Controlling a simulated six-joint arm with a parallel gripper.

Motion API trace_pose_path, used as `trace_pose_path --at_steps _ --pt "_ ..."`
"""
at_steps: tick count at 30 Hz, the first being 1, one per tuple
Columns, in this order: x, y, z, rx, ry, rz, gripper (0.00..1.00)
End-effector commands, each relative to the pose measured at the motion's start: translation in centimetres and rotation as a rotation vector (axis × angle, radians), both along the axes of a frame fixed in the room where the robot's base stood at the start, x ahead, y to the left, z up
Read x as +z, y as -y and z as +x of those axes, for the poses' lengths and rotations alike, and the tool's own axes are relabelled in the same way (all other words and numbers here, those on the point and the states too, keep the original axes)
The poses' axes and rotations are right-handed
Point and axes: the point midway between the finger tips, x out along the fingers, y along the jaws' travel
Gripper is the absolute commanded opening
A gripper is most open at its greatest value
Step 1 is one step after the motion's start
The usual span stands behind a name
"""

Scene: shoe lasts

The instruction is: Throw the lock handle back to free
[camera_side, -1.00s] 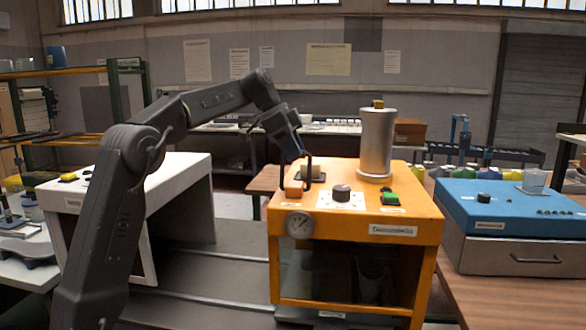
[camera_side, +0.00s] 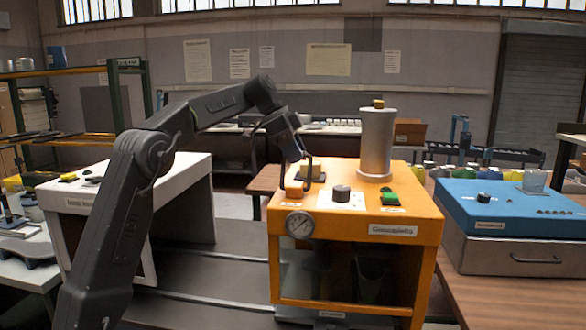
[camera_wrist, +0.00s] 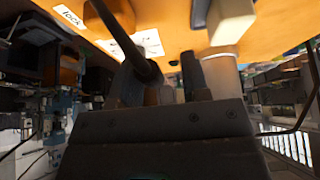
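The lock handle looks to be the dark rod (camera_wrist: 124,40) in the wrist view, beside the white "lock" label (camera_wrist: 70,16). Its near end reaches between the two fingers of my gripper (camera_wrist: 162,84). The fingers stand apart, and I cannot tell whether either touches the rod. In the side view my gripper (camera_side: 301,160) points down at the left part of the orange machine's top (camera_side: 408,207). The handle's exact tilt is hard to make out in the side view.
The machine top also carries a black knob (camera_side: 341,192), a green button (camera_side: 390,198) and a tall metal cylinder (camera_side: 376,145). A beige block (camera_wrist: 232,20) is close to the right finger. A blue-topped unit (camera_side: 500,208) stands to the right.

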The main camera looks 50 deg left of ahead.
Motion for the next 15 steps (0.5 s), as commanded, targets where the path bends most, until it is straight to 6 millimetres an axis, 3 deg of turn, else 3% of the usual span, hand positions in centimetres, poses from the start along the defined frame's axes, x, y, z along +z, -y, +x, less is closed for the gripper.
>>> trace_pose_path --at_steps 15 --pt "0.13 0.57 -0.70 0.000 0.001 0.001 0.40"
